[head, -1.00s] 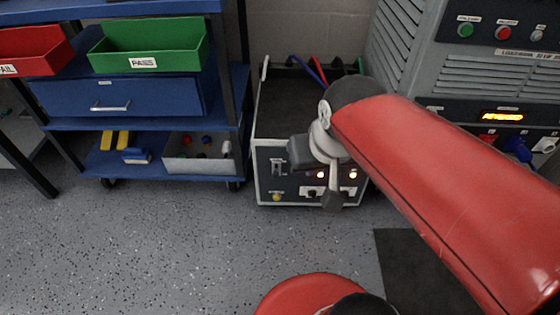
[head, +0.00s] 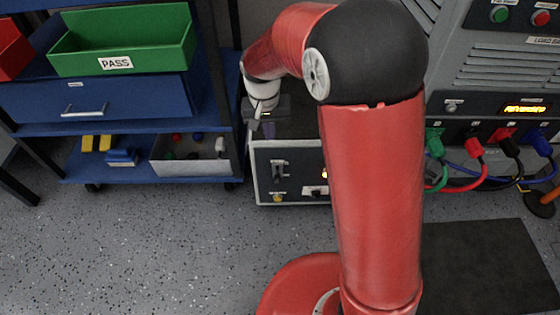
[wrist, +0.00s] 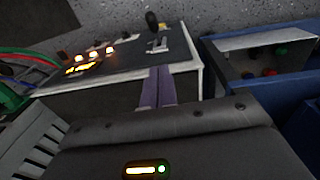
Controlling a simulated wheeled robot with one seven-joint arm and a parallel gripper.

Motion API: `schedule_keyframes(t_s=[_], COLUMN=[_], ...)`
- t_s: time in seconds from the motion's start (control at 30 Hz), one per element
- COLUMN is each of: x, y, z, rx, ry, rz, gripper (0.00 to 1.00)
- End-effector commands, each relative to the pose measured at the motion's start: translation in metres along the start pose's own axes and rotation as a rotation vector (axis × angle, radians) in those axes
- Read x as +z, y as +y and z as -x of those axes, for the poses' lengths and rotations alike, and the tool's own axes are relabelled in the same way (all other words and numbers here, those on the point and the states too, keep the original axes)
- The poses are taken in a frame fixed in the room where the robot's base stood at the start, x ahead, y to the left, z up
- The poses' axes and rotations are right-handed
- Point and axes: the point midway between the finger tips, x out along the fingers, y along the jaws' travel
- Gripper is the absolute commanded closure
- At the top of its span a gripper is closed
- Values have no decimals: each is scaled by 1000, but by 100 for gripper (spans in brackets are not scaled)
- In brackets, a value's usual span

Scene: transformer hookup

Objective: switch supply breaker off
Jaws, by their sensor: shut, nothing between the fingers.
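The supply box (head: 263,199) stands on the floor, its dark front panel facing me. The supply breaker (head: 279,170) is a small switch on a pale plate at the panel's left; its lever position is too small to tell. In the wrist view, what looks like the breaker (wrist: 157,44) is beyond the fingertips, with glowing lamps (wrist: 90,57) to its left. My gripper (head: 270,130) is at the box's upper left, above the breaker and apart from it. Its purple fingers (wrist: 158,88) are together and empty. My arm hides the panel's right part.
A blue shelf cart (head: 110,126) with a green PASS bin (head: 128,45) stands close on the left. A grey load bank (head: 490,80) with coloured cables is on the right. A dark mat (head: 485,265) lies in front of it. The floor before the box is clear.

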Motion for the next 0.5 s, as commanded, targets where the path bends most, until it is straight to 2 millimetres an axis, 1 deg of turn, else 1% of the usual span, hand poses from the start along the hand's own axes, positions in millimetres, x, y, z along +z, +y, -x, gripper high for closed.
schedule_keyframes(t_s=[0.37, 0.5], x=[-1, 0], y=[-1, -1], z=[-2, -13], rx=[2, 3], ry=[-2, -4], rz=[0, 0], gripper=[100, 100])
